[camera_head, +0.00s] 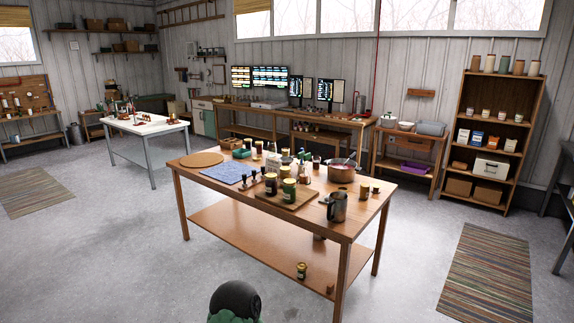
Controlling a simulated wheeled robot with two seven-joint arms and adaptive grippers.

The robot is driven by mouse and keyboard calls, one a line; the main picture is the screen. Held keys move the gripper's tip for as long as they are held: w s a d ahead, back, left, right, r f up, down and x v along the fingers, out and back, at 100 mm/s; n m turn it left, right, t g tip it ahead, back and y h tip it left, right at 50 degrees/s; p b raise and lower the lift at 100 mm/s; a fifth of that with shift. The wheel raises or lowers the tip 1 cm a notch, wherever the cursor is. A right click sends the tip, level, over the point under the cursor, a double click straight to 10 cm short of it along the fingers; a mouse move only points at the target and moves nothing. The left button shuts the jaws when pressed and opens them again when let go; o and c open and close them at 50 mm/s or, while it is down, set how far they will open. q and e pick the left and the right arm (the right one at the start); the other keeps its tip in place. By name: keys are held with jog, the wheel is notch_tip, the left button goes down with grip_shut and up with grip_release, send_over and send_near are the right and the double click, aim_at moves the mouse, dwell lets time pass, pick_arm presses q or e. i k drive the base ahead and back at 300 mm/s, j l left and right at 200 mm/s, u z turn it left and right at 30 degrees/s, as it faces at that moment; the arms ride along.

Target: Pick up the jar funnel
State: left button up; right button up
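I cannot pick out the jar funnel for certain among the small items on the wooden table (240,200). A wooden board (300,200) on it carries several dark jars, one of them a jar with a green and yellow label (289,191). A pinkish pot (341,172) with a utensil in it stands behind the board. A grey metal pitcher (337,207) stands near the table's front right corner. Neither gripper is recognisable in the head view.
A blue cloth (228,172) and a round mat (202,160) lie on the table's left. A small jar (301,270) stands on its lower shelf. A white table (160,128) stands farther back left, a shelf unit (464,130) at right. The floor in front is clear.

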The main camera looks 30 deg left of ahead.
aim_at(286, 160)
jog(key=i+j, duration=0.1)
jog(key=j, duration=0.15)
jog(key=i+j, duration=0.1)
jog(key=j, duration=0.2)
jog(key=i+j+z, duration=0.2)
jog(key=j, duration=0.5)
jog(key=i+j+z, duration=0.2)
jog(key=j, duration=0.5)
jog(key=i+j+z, duration=0.2)
jog(key=j, duration=0.55)
jog(key=j+z, duration=0.2)
jog(key=j, duration=0.55)
jog(key=j+z, duration=0.15)
jog(key=j, duration=0.4)
jog(key=j+z, duration=0.15)
jog(key=j, duration=0.35)
jog(key=j+z, duration=0.2)
jog(key=j, duration=0.35)
jog(key=j+z, duration=0.15)
jog(key=j, duration=0.35)
jog(key=k+j+z, duration=0.15)
jog(key=j, duration=0.4)
jog(key=k+j+z, duration=0.15)
jog(key=j, duration=0.35)
